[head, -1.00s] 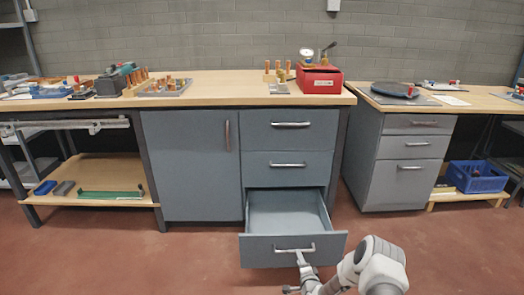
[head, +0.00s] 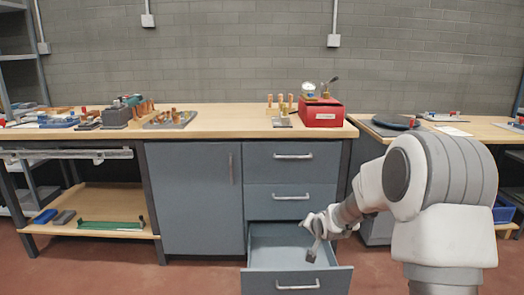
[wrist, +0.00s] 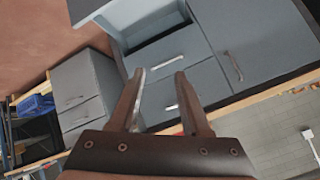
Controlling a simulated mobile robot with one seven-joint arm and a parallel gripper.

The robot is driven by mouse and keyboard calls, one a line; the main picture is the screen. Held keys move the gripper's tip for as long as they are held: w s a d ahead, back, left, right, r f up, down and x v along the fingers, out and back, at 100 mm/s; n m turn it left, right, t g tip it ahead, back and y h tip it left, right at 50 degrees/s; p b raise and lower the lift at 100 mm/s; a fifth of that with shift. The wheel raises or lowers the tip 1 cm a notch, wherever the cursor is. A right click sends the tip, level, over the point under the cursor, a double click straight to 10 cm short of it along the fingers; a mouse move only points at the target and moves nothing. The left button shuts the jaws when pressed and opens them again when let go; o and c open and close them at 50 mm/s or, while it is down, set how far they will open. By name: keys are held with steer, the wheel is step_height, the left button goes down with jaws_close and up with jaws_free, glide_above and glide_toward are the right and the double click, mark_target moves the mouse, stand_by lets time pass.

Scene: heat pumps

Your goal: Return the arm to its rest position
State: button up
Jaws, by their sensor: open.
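My gripper (head: 312,252) hangs in front of the grey cabinet, above the open bottom drawer. In the wrist view my gripper (wrist: 157,75) has its two fingers spread apart with nothing between them. The bottom drawer (head: 296,281) is pulled out and looks empty where it shows; my gripper and wrist hide part of it. The gripper is apart from the drawer's handle (head: 298,286). My arm stands raised and bent at the right of the head view, hiding part of the right-hand workbench.
The wooden workbench (head: 230,117) carries a red box (head: 321,113) and several tools. Two shut drawers (head: 291,174) sit above the open one. A second bench (head: 476,132) stands at the right. The floor (head: 190,280) before the left cabinet door is clear.

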steer(key=s+r+n+g+h, duration=0.1)
steer(key=s+r+n, duration=0.1)
steer(key=s+r, duration=0.8)
steer(key=s+r+n+g, duration=0.2)
steer(key=s+r, duration=0.1)
steer(key=s, duration=1.2)
steer(key=s+r+n+g, duration=0.1)
steer(key=s+r+n, duration=0.15)
steer(key=s, duration=1.25)
step_height(320, 180, up, 28)
steer(key=p, duration=2.8)
steer(key=shift+s+a+r+m+p, duration=0.25)
steer(key=shift+s+m+p, duration=0.1)
steer(key=shift+m, duration=0.1)
